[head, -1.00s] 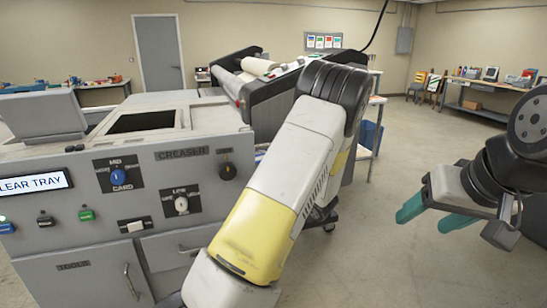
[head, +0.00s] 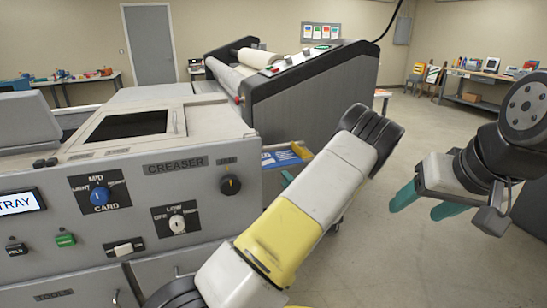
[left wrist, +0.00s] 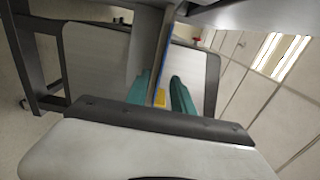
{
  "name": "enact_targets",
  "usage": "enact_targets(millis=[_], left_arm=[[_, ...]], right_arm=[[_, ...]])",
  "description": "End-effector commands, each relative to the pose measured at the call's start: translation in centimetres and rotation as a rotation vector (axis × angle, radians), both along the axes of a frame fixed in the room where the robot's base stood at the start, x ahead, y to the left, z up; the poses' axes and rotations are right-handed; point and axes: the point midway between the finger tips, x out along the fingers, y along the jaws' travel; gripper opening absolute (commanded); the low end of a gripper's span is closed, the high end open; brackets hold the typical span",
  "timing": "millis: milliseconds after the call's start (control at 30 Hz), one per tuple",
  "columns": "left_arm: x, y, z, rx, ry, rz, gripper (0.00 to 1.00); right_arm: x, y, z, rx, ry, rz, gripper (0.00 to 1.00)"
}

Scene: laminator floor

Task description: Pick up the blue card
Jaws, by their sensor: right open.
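A blue surface with white and yellow patches, perhaps the blue card (head: 280,158), shows at the creaser's right side, partly hidden by my left arm. My left gripper (head: 287,179) is mostly hidden behind that arm in the head view; only a bit of teal finger shows below the blue surface. In the left wrist view its two teal fingers (left wrist: 161,95) stand apart, with a thin blue edge and a yellow patch between or beyond them. I cannot tell whether they touch it. My right gripper (head: 424,203) is open and empty over the floor at the right.
The grey creaser (head: 200,187) with knobs and buttons fills the left front. A dark-sided roller machine (head: 315,95) stands behind it, close to my left arm. A workbench (head: 470,103) is at the far right. The floor between is clear.

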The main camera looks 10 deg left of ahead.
Motion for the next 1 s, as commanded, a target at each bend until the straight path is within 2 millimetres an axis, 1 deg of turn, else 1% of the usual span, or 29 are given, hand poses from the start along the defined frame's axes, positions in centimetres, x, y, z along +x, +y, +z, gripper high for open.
enact_targets(millis=[267, 500, 600, 700, 900, 933, 1000], left_arm=[[2.2, 1.6, 0.1, 0.0, -0.001, 0.0, 0.29], [4.5, 4.0, 0.5, 0.002, -0.001, 0.0, 0.29], [5.6, 4.7, 0.5, 0.001, 0.0, -0.001, 0.29], [6.0, 4.9, 0.5, 0.001, 0.0, -0.001, 0.29], [6.0, 5.0, 0.5, 0.001, 0.001, -0.001, 0.29], [6.0, 5.0, 0.5, 0.001, 0.001, -0.001, 0.25], [6.0, 5.0, 0.5, 0.0, 0.0, -0.001, 0.11]], right_arm=[[0.0, 0.0, 0.0, 0.0, 0.0, 0.0, 0.61], [0.0, 0.0, 0.0, 0.0, 0.0, 0.0, 0.61], [0.0, 0.0, 0.0, 0.0, 0.0, 0.0, 0.61], [0.0, 0.0, 0.0, 0.0, 0.0, 0.0, 0.61], [0.0, 0.0, 0.0, 0.0, 0.0, 0.0, 0.61], [0.0, 0.0, 0.0, 0.0, 0.0, 0.0, 0.61], [0.0, 0.0, 0.0, 0.0, 0.0, 0.0, 0.61]])
